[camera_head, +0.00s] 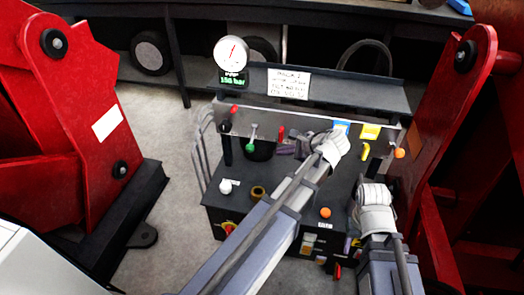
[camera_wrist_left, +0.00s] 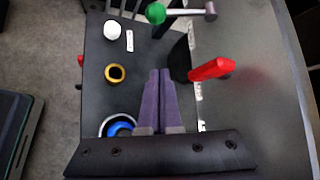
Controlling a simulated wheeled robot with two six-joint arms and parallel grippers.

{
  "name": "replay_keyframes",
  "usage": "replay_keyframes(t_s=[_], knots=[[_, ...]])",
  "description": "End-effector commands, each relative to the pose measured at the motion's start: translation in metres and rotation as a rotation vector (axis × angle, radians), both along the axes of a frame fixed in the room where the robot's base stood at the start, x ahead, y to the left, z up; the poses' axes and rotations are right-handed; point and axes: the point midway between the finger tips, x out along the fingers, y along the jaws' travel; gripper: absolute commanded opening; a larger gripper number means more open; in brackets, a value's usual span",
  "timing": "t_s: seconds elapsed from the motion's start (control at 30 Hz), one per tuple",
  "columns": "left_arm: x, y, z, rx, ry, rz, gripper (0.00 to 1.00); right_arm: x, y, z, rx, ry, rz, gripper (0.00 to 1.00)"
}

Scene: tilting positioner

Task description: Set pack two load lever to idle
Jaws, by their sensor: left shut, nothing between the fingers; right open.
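On the grey upright panel of the console (camera_head: 330,125) are a green-knobbed lever (camera_head: 253,135), a red lever (camera_head: 281,133) and a yellow lever (camera_head: 364,150). No label that I can read tells which is pack two's load lever. My left gripper (camera_head: 284,150) is shut and empty, just below the red lever. In the left wrist view its purple fingers (camera_wrist_left: 160,73) are together, apart from the red lever (camera_wrist_left: 210,69) and the green knob (camera_wrist_left: 156,12). My right gripper (camera_head: 361,183) is open at the console's right side; its fingers are mostly hidden.
A pressure gauge (camera_head: 231,52) stands above a green readout, beside a white notice (camera_head: 288,84). A white knob (camera_wrist_left: 112,29), a brass ring (camera_wrist_left: 115,73) and a blue button (camera_wrist_left: 119,128) are on the console top. An orange knob (camera_head: 325,212) sits between my arms. Red machine frames (camera_head: 75,110) flank the console.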

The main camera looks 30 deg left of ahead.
Motion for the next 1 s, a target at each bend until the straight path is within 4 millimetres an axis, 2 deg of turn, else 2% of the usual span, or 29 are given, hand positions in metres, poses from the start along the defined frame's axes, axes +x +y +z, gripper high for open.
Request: replay_keyframes(t_s=[0.17, 0.4, 0.67, 0.73, 1.0], knots=[[0.003, 0.011, -0.013, -0.001, 0.0, 0.002, 0.0, 0.0, 0.0, -0.013, 0.0, 0.0, 0.0, 0.5], [0.011, 0.044, -0.044, -0.001, 0.0, 0.004, 0.0, 0.0, 0.0, -0.044, -0.001, 0.0, 0.0, 0.5], [0.019, 0.075, -0.069, -0.002, -0.001, 0.003, 0.0, 0.001, -0.001, -0.069, -0.006, -0.002, 0.002, 0.5], [0.014, 0.077, -0.054, -0.002, 0.0, 0.001, 0.0, 0.001, -0.001, -0.054, -0.006, -0.002, 0.002, 0.5], [0.001, 0.086, -0.036, -0.002, 0.0, 0.001, 0.0, 0.0, 0.0, -0.036, -0.002, -0.001, 0.0, 0.5]])
